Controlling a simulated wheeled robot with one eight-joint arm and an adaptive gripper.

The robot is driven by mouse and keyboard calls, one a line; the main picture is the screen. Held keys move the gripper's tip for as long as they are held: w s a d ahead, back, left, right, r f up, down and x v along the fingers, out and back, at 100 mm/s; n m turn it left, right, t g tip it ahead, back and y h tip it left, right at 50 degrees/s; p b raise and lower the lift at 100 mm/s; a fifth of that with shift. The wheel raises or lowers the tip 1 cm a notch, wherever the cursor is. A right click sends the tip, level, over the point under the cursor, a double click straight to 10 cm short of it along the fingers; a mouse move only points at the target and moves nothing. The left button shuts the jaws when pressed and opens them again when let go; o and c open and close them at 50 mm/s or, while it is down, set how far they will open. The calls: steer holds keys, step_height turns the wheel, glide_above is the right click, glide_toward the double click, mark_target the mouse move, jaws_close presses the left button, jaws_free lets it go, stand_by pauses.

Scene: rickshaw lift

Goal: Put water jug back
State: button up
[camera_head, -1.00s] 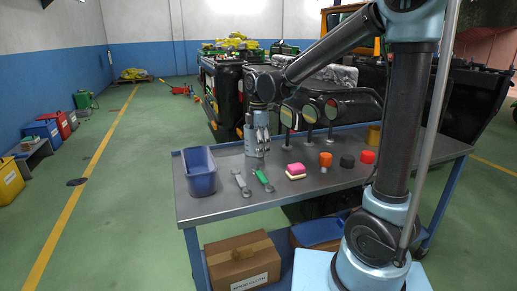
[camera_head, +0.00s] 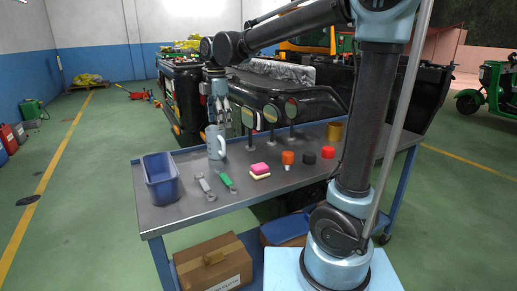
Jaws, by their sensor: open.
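A light grey-blue water jug (camera_head: 215,143) stands upright on the metal workbench (camera_head: 185,207), near its far edge. Its handle is on the right. My gripper (camera_head: 219,118) is open and points down just above the jug's top. It looks clear of the jug body, though I cannot tell whether a fingertip still touches the rim.
A blue bin (camera_head: 161,185) stands at the bench's left end. Round mirrors (camera_head: 270,113) on stands rise right of the jug. A cardboard box (camera_head: 212,265) is below.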

steer(key=s+d+f+m, duration=0.2)
steer(key=d+m, duration=0.2)
steer(key=d, duration=0.4)
steer(key=s+d+f+m, duration=0.1)
steer(key=d+m, duration=0.3)
steer(key=d, duration=0.4)
steer(key=s+d+f+m+t, duration=0.1)
steer(key=s+d+f+m, duration=0.1)
steer(key=d, duration=0.6)
steer(key=shift+s+d+f+m, duration=0.35)
steer(key=shift+s+m, duration=0.1)
steer(key=shift+m, duration=0.55)
steer(key=s+d+f+m+t, duration=0.1)
steer(key=s+d+f+m, duration=1.1)
steer(key=f, duration=0.1)
steer(key=shift+s+d+f, duration=0.15)
steer(key=shift+d+f, duration=0.2)
steer(key=shift+f, duration=0.05)
